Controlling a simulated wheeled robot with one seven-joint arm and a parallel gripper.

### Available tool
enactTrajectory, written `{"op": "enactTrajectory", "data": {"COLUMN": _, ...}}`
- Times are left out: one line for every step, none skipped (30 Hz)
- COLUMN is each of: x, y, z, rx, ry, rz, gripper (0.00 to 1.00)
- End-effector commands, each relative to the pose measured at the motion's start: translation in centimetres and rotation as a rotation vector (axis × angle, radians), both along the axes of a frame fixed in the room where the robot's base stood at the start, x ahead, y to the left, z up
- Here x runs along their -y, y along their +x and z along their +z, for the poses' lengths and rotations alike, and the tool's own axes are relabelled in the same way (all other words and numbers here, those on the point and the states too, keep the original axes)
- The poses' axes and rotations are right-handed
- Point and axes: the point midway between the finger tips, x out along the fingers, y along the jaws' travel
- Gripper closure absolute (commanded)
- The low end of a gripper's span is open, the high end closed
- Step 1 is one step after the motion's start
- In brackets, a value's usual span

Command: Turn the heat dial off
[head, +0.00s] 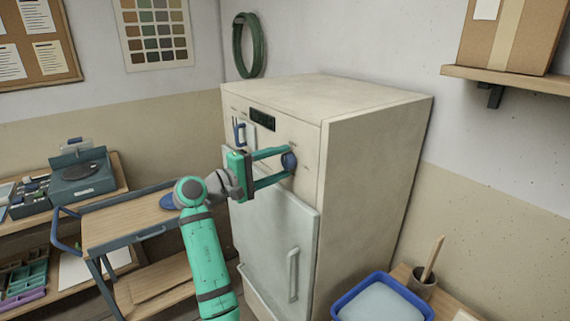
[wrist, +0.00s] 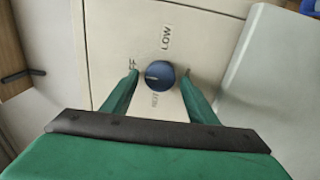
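The heat dial (wrist: 160,75) is a round dark-blue knob on the cream front panel of a kiln-like cabinet. A pale pointer mark on its face points roughly left in the wrist view. Around it are the label LOW (wrist: 166,37), a label ending in F (wrist: 132,64), partly hidden by a finger, and another label below, hard to read. The dial also shows in the head view (head: 289,161). My gripper (wrist: 160,78) is open, with its green fingers on either side of the dial. Gaps show between each finger and the knob.
The cabinet (head: 375,150) has a dark display (head: 262,119), a blue-handled part (head: 240,132) and a lower door with a pale handle (head: 293,275). A cart (head: 130,222) stands left. A blue tub (head: 380,300) sits at the lower right.

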Motion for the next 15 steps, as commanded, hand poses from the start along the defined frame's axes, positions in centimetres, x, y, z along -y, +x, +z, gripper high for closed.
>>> {"op": "enactTrajectory", "data": {"x": 0.2, "y": 0.0, "z": 0.0, "rx": 0.000, "ry": 0.001, "rz": -0.003, "gripper": 0.45}}
{"op": "enactTrajectory", "data": {"x": 0.3, "y": 0.0, "z": 0.0, "rx": 0.000, "ry": 0.001, "rz": -0.004, "gripper": 0.45}}
{"op": "enactTrajectory", "data": {"x": 0.4, "y": 0.0, "z": 0.0, "rx": 0.001, "ry": 0.002, "rz": -0.006, "gripper": 0.45}}
{"op": "enactTrajectory", "data": {"x": 0.5, "y": 0.0, "z": 0.0, "rx": 0.001, "ry": 0.002, "rz": -0.007, "gripper": 0.45}}
{"op": "enactTrajectory", "data": {"x": 0.5, "y": 0.0, "z": 0.0, "rx": 0.001, "ry": 0.002, "rz": -0.008, "gripper": 0.45}}
{"op": "enactTrajectory", "data": {"x": 0.6, "y": 0.0, "z": 0.0, "rx": 0.001, "ry": 0.002, "rz": -0.009, "gripper": 0.45}}
{"op": "enactTrajectory", "data": {"x": 0.6, "y": -0.1, "z": 0.0, "rx": 0.001, "ry": 0.002, "rz": -0.009, "gripper": 0.45}}
{"op": "enactTrajectory", "data": {"x": 0.6, "y": -0.1, "z": 0.0, "rx": 0.002, "ry": 0.002, "rz": -0.010, "gripper": 0.45}}
{"op": "enactTrajectory", "data": {"x": 0.6, "y": -0.1, "z": 0.0, "rx": 0.002, "ry": 0.002, "rz": -0.010, "gripper": 0.45}}
{"op": "enactTrajectory", "data": {"x": 0.5, "y": -0.2, "z": 0.1, "rx": 0.002, "ry": 0.002, "rz": -0.010, "gripper": 0.45}}
{"op": "enactTrajectory", "data": {"x": 0.4, "y": -0.3, "z": 0.0, "rx": 0.001, "ry": 0.003, "rz": -0.010, "gripper": 0.45}}
{"op": "enactTrajectory", "data": {"x": 0.1, "y": -0.4, "z": 0.0, "rx": 0.001, "ry": 0.003, "rz": -0.010, "gripper": 0.45}}
{"op": "enactTrajectory", "data": {"x": -0.2, "y": -0.6, "z": 0.0, "rx": 0.001, "ry": 0.003, "rz": -0.009, "gripper": 0.45}}
{"op": "enactTrajectory", "data": {"x": -0.5, "y": -0.8, "z": 0.0, "rx": 0.001, "ry": 0.003, "rz": -0.009, "gripper": 0.45}}
{"op": "enactTrajectory", "data": {"x": -0.9, "y": -1.1, "z": 0.0, "rx": 0.002, "ry": 0.002, "rz": -0.008, "gripper": 0.45}}
